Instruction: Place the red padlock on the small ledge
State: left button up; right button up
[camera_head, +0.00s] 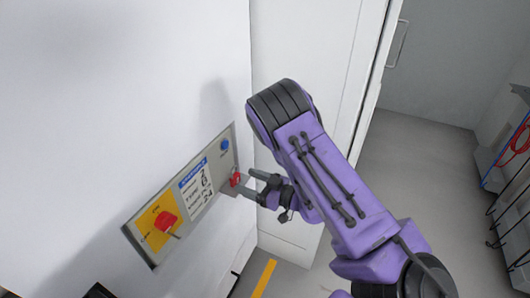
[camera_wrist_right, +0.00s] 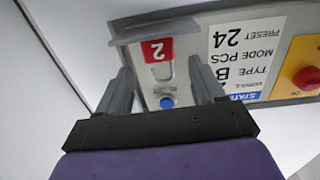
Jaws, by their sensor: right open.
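The red padlock (camera_wrist_right: 157,50), marked 2, sits against the small grey ledge (camera_wrist_right: 150,28) on the panel; the wrist view shows it upside down, with its grey shackle pointing away from the ledge. The padlock also shows in the head view (camera_head: 235,179), at the panel's right end. My right gripper (camera_head: 252,184) is open at the padlock. In the wrist view its fingers (camera_wrist_right: 162,72) stand apart on either side of the padlock and shackle, with visible gaps. My left gripper is not in view.
The grey wall panel (camera_head: 143,248) carries a red rotary switch (camera_head: 166,222) on a yellow plate, a printed label (camera_head: 198,188) and a blue button (camera_head: 224,145). A white cabinet side (camera_head: 310,50) stands right of the panel. Open floor lies further right.

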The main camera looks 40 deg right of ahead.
jog(key=b+v, duration=0.2)
jog(key=v, duration=0.7)
notch_tip(320, 180, down, 14)
jog(key=s+a+m+g+h, duration=0.2)
jog(key=a+m+g+h, duration=0.1)
jog(key=m+g+h, duration=0.2)
jog(key=s+a+f+m+g+h, duration=0.1)
jog(key=s+f+m+g+h, duration=0.1)
jog(key=s+f, duration=0.4)
jog(key=s+a+f+m+g+h, duration=0.2)
jog(key=s+f+m+g, duration=0.2)
jog(key=s, duration=0.6)
jog(key=shift+s+a+f+g, duration=0.25)
jog(key=shift+s+f+g, duration=0.1)
jog(key=shift+f+g, duration=0.7)
